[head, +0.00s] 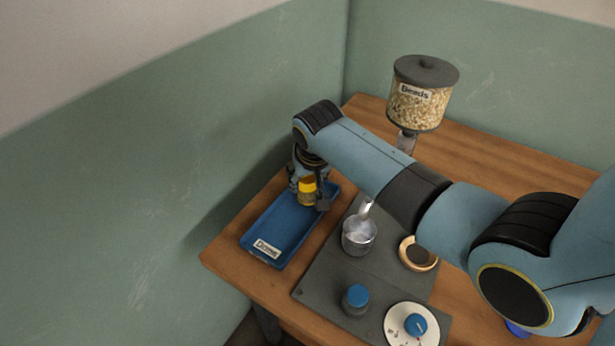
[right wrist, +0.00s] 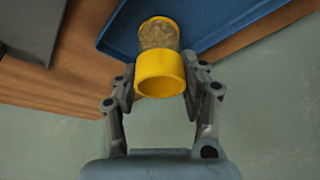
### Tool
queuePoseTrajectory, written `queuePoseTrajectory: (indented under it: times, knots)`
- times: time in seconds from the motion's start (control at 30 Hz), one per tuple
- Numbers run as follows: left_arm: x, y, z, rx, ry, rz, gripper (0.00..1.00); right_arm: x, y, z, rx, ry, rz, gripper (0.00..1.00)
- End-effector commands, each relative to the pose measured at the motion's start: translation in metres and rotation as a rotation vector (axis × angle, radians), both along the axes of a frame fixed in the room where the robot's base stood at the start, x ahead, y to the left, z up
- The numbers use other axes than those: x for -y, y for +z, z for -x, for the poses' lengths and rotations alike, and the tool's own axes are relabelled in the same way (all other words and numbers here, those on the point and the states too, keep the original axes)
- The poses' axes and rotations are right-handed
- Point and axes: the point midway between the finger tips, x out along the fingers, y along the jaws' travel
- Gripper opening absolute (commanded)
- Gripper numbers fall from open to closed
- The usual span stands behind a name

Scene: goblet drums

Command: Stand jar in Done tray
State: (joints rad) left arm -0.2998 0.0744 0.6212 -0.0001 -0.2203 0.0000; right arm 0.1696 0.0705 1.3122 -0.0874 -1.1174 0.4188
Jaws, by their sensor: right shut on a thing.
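The jar (head: 307,194) has a yellow band or lid and a clear body with beige contents. My right gripper (head: 308,201) is shut on it, at the far end of the blue Done tray (head: 262,222). In the right wrist view, the yellow part of the jar (right wrist: 161,75) sits between the two fingers of the right gripper (right wrist: 161,84), with the blue tray (right wrist: 215,22) behind it. I cannot tell whether the jar touches the tray floor. My left gripper is not in view.
A metal cup with a scoop (head: 359,234), a round wooden-rimmed dish (head: 417,252), a blue-topped knob (head: 356,299) and a white dial (head: 411,325) are on or by the grey mat (head: 320,275). A bead hopper (head: 420,100) stands at the back. The tray's near part is empty.

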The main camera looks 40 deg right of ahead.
Motion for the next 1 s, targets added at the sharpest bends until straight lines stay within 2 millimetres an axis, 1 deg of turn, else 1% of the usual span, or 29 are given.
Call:
queuePoseTrajectory:
  times: [0.17, 0.2, 0.33, 0.57, 0.7, 0.77, 0.83, 1.0]
  knots:
    - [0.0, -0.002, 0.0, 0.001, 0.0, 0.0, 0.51, 0.0, -0.003, 0.0, 0.0, 0.0, 0.0, 0.03]
    - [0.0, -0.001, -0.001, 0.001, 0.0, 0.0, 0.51, 0.0, -0.003, 0.0, -0.001, 0.0, 0.0, 0.48]
    - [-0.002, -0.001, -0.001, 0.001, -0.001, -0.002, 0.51, 0.0, -0.002, 0.0, -0.001, 0.0, 0.0, 0.65]
    - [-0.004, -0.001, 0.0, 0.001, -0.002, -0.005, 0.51, 0.0, -0.002, 0.0, -0.001, 0.0, 0.0, 0.66]
    - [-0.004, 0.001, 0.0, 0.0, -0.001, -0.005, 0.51, -0.001, 0.004, 0.001, 0.0, 0.0, 0.0, 0.66]
    - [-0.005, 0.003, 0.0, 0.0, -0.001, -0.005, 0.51, -0.002, 0.011, 0.004, 0.001, 0.0, 0.0, 0.66]
    - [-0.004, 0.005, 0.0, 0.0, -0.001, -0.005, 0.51, -0.004, 0.023, 0.008, 0.001, 0.0, 0.0, 0.66]
    - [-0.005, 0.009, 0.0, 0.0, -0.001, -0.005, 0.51, -0.009, 0.06, 0.022, 0.003, 0.0, 0.0, 0.66]
